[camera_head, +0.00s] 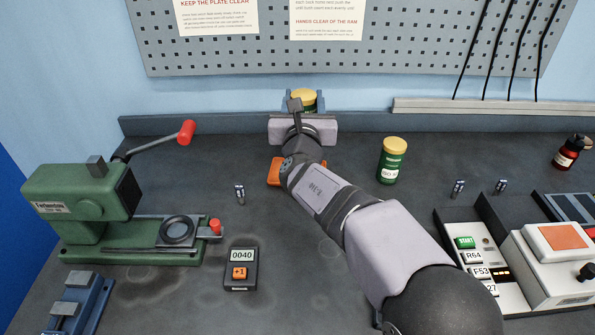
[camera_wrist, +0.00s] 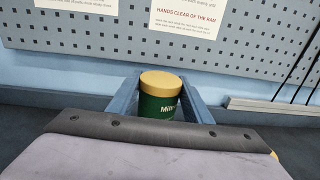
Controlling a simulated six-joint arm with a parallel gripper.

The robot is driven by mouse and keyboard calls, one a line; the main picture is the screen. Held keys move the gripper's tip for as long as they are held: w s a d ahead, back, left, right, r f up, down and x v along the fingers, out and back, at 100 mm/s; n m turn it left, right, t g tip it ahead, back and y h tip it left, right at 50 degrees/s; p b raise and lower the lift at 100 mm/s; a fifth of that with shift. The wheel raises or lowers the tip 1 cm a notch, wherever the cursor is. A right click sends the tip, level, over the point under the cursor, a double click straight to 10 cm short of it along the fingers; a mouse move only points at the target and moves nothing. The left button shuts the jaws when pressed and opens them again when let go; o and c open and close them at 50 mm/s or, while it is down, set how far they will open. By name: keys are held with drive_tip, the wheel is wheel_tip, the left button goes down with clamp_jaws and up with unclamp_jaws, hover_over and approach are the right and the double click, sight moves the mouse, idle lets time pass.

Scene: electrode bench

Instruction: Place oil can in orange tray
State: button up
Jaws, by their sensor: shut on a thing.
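My gripper (camera_head: 304,94) is shut on a green can with a yellow lid (camera_wrist: 158,98), held upright between the two blue fingers. The can's label is only partly readable, starting with "Mil". In the head view only its top (camera_head: 303,97) shows, near the back wall; my wrist hides the rest. A second green can with a yellow lid (camera_head: 391,162) stands upright on the bench, right of my arm, with a label that seems to read "ISO". The orange tray (camera_head: 274,172) is mostly hidden beneath my arm; only an orange edge shows.
A green press (camera_head: 85,205) with a red-knobbed lever is at left. A small counter (camera_head: 241,268) and a small cylinder (camera_head: 240,194) lie in front. A control panel (camera_head: 478,262) and a red bottle (camera_head: 566,155) are at right. The front middle is largely clear.

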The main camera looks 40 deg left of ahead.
drive_tip(key=shift+s+a+f+n+g+y, duration=0.3)
drive_tip(key=shift+s+a+f+y, duration=0.15)
drive_tip(key=shift+a+f, duration=0.15)
drive_tip(key=shift+f+p, duration=0.7)
drive_tip(key=shift+f, duration=4.35)
drive_tip(key=shift+f, duration=0.15)
drive_tip(key=o, duration=1.1)
drive_tip(key=shift+d+f+b, duration=0.1)
drive_tip(key=shift+f+b, duration=0.05)
drive_tip(key=shift+b, duration=0.15)
drive_tip(key=o, duration=0.4)
drive_tip(key=shift+r, duration=0.2)
drive_tip(key=shift+s, duration=0.15)
drive_tip(key=b+v, duration=0.2)
drive_tip(key=v, duration=1)
drive_tip(key=shift+r, duration=0.1)
